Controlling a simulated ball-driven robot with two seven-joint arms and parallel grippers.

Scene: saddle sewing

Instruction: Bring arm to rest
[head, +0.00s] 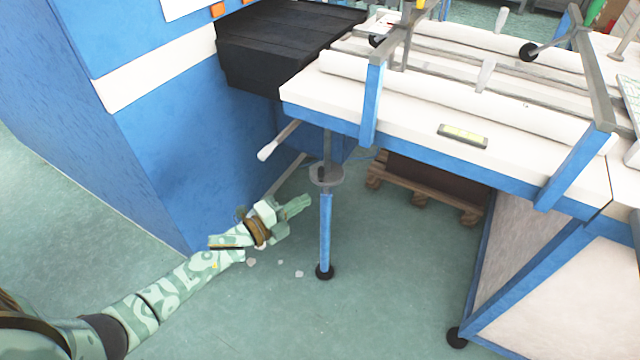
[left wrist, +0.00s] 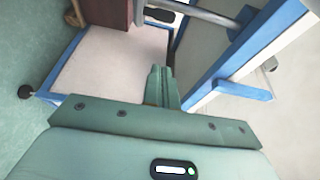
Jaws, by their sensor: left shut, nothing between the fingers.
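My left arm comes in from the lower left in the head view, stretched toward the middle. My left gripper (head: 297,205) is shut and empty, in the air left of the blue table leg. In the left wrist view, the shut fingers (left wrist: 160,80) show together in the middle, with nothing between them. My right gripper is in neither view.
A white work table (head: 400,105) with a blue frame stands at the upper right. Its blue leg (head: 326,235) is close to the right of my gripper. A blue cabinet (head: 180,130) stands behind left. A wooden pallet (head: 425,192) lies under the table. Green floor (head: 390,290) is open in front.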

